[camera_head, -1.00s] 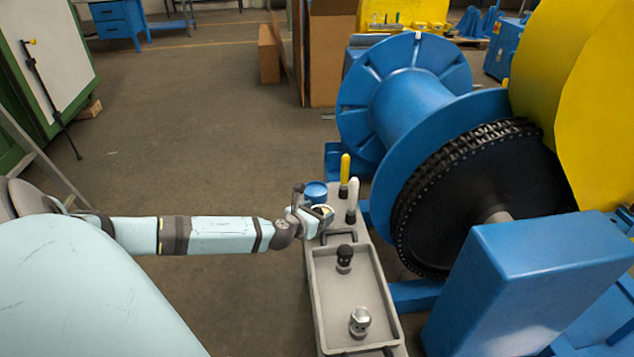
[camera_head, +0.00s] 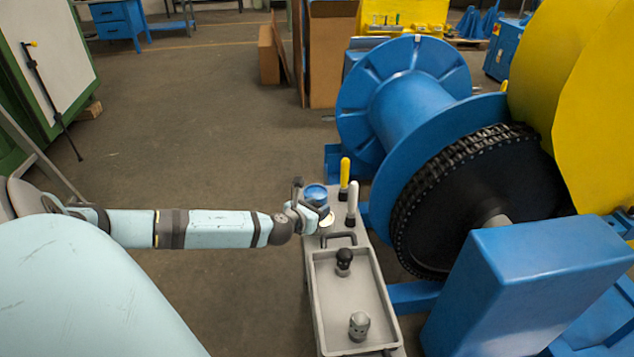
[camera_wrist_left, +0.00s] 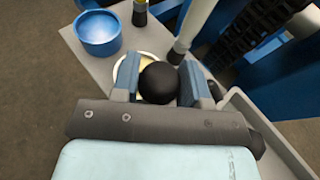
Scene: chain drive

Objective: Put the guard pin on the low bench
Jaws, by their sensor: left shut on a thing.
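The low bench (camera_head: 339,240) is a long, narrow grey surface beside the blue drum machine. My left gripper (camera_head: 320,213) is over its far part, beside a blue round container (camera_head: 315,194). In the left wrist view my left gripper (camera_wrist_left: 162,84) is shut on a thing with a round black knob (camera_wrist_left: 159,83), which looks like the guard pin. Its lower part is hidden, so I cannot tell whether it touches the bench. A pale round disc (camera_wrist_left: 122,68) shows below the fingers. My right gripper is not in view.
A grey tray (camera_head: 316,290) on the bench's near part holds a black-knobbed piece (camera_head: 344,260) and a metal piece (camera_head: 359,325). A yellow-handled tool (camera_head: 345,172) and a white-handled tool (camera_head: 352,200) stand upright close to my gripper. The chain wheel (camera_head: 455,215) is to the right.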

